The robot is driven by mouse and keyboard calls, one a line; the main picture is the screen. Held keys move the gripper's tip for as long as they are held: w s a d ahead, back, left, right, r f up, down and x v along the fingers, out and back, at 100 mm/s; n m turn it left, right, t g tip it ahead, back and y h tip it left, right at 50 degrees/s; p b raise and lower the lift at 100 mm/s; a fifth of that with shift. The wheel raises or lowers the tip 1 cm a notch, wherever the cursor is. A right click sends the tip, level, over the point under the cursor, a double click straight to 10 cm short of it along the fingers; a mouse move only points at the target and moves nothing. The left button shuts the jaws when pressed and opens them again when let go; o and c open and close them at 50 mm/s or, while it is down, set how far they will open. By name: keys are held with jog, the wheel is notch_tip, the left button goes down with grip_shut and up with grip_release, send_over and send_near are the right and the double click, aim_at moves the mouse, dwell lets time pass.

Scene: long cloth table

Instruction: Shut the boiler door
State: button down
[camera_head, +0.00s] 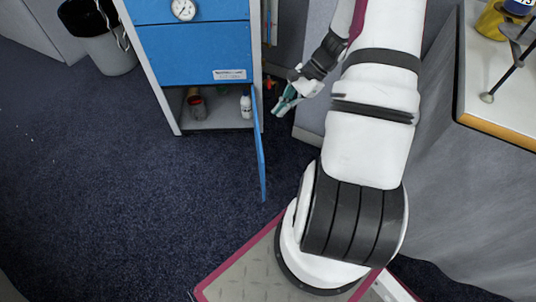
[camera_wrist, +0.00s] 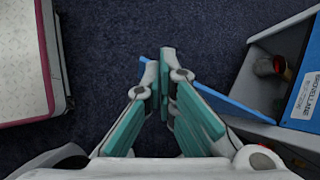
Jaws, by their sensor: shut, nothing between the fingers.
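The boiler (camera_head: 192,55) is a grey cabinet with blue front panels and a round gauge, at the upper middle of the head view. Its lower door (camera_head: 260,150) is a thin blue panel hinged at the right side, standing wide open toward the front. In the wrist view the door (camera_wrist: 235,105) runs behind my fingers, partly hidden by them. My gripper (camera_head: 280,111) is just right of the door, on its outer side, near the hinge end. In the wrist view my gripper (camera_wrist: 166,52) has its fingertips together and empty. I cannot tell whether it touches the door.
The open compartment holds a dark reddish cup (camera_head: 197,106) and a white bottle (camera_head: 246,106). A bin (camera_head: 103,45) stands at the upper left. A cloth-covered table (camera_head: 492,125) is at the right. The dark carpet left of the door is clear.

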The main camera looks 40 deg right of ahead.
jog(key=s+d+f+m+t+b, duration=0.1)
jog(key=s+d+f+m+b, duration=0.15)
jog(key=f, duration=0.55)
jog(key=s+d+f+m+t+b, duration=0.1)
jog(key=f+m, duration=0.2)
jog(key=f, duration=0.5)
jog(key=b+x, duration=0.3)
jog(key=x, duration=0.7)
jog(key=shift+w+r+y, duration=0.2)
jog(key=shift+y, duration=0.1)
jog(key=shift+a, duration=0.15)
